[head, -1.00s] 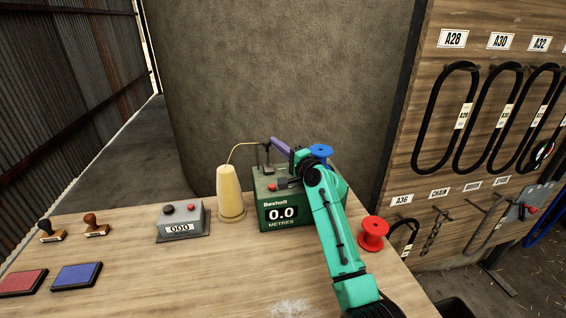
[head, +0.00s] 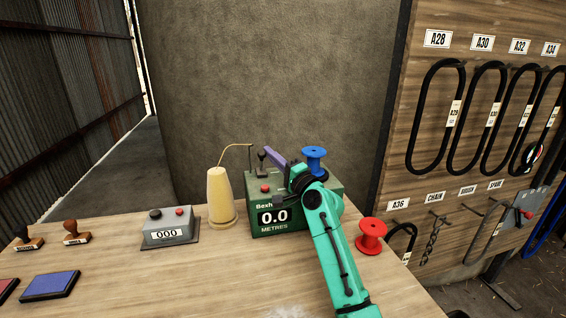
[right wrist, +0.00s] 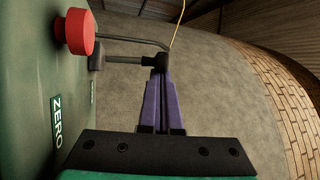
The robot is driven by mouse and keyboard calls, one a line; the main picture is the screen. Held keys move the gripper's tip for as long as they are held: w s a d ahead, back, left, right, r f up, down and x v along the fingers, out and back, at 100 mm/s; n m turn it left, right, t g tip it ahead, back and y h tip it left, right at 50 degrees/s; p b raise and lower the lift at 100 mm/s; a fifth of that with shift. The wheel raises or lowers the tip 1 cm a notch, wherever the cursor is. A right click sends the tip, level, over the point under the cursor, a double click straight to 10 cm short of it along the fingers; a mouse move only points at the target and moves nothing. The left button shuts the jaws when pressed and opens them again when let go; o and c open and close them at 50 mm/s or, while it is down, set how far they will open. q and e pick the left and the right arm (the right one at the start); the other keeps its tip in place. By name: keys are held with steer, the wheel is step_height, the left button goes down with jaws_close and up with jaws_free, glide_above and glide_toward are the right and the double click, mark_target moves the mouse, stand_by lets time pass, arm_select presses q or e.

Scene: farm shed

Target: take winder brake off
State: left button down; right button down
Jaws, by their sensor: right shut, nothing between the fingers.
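The winder (head: 299,222) is a green box at the back right of the table, with a 0.0 METRES display and a blue spool (head: 314,162) on top. A lever with a dark knob (head: 262,156) stands on its top at the left. It shows in the right wrist view too, as a dark knob (right wrist: 160,62) on a bar. My right gripper (head: 266,151) has purple fingers, shut and empty, at the winder's top. In the right wrist view its fingertips (right wrist: 162,78) are right at the knob; I cannot tell whether they touch. My left gripper is out of view.
A yellow cord cone (head: 221,198) stands left of the winder, its cord running to a thin guide. A grey counter (head: 169,229) is farther left. A red spool (head: 371,236) stands at the right. Stamps and ink pads lie far left. The middle front table is clear.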

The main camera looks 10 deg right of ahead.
steer(key=v, duration=1.4)
steer(key=shift+r+b, duration=0.15)
steer(key=shift+b, duration=0.25)
